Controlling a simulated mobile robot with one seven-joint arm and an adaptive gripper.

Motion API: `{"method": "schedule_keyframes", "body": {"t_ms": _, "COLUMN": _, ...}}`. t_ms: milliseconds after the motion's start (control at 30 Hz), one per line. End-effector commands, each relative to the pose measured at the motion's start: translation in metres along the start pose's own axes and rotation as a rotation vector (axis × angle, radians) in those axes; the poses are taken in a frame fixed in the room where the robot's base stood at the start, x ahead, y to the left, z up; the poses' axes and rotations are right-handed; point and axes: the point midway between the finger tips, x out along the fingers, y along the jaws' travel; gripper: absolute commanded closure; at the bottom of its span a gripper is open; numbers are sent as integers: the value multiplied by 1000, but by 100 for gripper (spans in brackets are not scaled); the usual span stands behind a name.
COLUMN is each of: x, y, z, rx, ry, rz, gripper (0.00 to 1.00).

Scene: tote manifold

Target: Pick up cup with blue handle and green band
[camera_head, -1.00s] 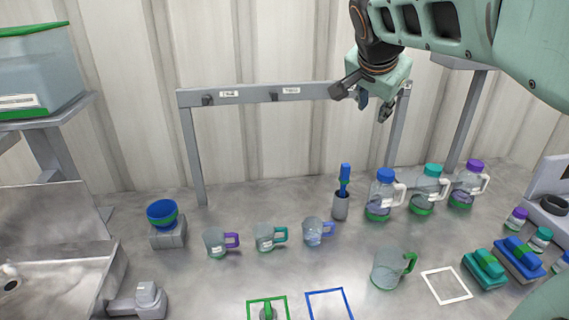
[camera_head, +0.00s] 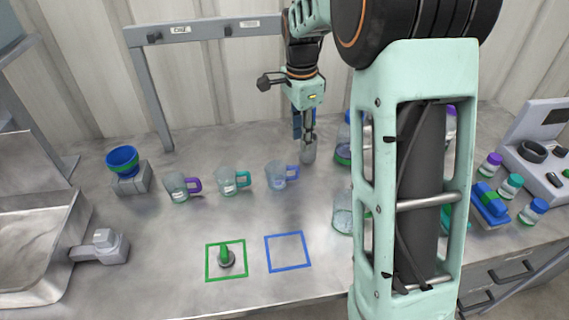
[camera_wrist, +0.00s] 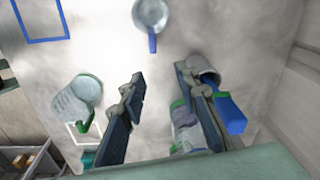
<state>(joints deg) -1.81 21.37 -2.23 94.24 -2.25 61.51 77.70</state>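A clear cup with a violet-blue handle (camera_head: 281,176) stands upright on the metal bench, rightmost in a row of three. I cannot make out a green band on it. In the wrist view a clear cup with a blue handle (camera_wrist: 151,15) is at the top, apart from my fingers. A blue bowl-like cup with a green band (camera_head: 122,159) sits on a grey block at the left; no handle shows on it. My gripper (camera_wrist: 160,80) is open and empty, its fingers spread and pointing down over the bench, right of the row; it also shows in the head view (camera_head: 305,128).
A blue-handled tool (camera_wrist: 231,115) in a grey holder (camera_wrist: 203,68) is close beside my right finger. A green-handled cup (camera_wrist: 76,100) is left of my fingers. Cups with purple (camera_head: 180,187) and teal (camera_head: 231,181) handles stand nearby.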

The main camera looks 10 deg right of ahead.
Motion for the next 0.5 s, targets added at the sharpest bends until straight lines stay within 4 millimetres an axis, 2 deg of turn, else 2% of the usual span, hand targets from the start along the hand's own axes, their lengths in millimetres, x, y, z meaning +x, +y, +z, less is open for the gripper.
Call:
{"method": "schedule_keyframes", "body": {"t_ms": 200, "x": 25, "y": 6, "z": 12, "rx": 33, "ry": -60, "rz": 44, "gripper": 71}}
{"method": "schedule_keyframes", "body": {"t_ms": 500, "x": 67, "y": 8, "z": 15, "rx": 33, "ry": -60, "rz": 42, "gripper": 71}}
